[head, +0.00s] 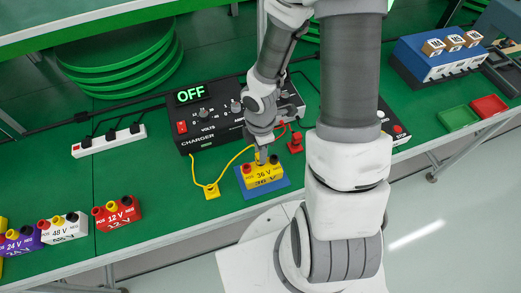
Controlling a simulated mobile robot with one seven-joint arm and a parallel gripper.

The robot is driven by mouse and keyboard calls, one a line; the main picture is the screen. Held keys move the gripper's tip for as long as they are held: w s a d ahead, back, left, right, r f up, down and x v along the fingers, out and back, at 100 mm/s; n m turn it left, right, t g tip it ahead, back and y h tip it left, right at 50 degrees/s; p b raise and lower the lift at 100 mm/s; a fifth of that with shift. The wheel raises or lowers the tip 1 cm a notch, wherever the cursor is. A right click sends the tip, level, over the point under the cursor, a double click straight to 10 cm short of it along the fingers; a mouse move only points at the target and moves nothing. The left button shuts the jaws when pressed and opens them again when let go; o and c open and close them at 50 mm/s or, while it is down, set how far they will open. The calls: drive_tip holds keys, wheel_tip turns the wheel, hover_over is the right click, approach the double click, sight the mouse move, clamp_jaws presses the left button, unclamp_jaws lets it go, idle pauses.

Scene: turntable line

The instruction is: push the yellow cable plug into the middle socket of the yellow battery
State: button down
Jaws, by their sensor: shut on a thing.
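The yellow battery (264,175), marked 36 V, stands on a blue pad (243,190) near the front edge of the green bench. It has a red socket on its left and dark ones towards its right; the middle of its top is hidden by my gripper. My gripper (262,154) points down right above the battery's middle, shut on the yellow cable plug. The plug is small and mostly hidden between the fingers. The yellow cable (234,159) runs up to the gripper. I cannot tell whether the plug is inside the socket.
The black charger (207,135), its display reading OFF, stands behind the battery. A yellow block (211,191) lies left and a red plug piece (295,143) right. Red (118,213), white (62,228) and purple (20,241) batteries stand at left. A white power strip (108,140) lies behind them.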

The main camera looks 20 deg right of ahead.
drive_tip(key=c, duration=0.6)
unclamp_jaws()
drive_tip(key=shift+r, duration=0.15)
drive_tip(key=shift+r+p, duration=3.65)
drive_tip(key=shift+p, duration=0.15)
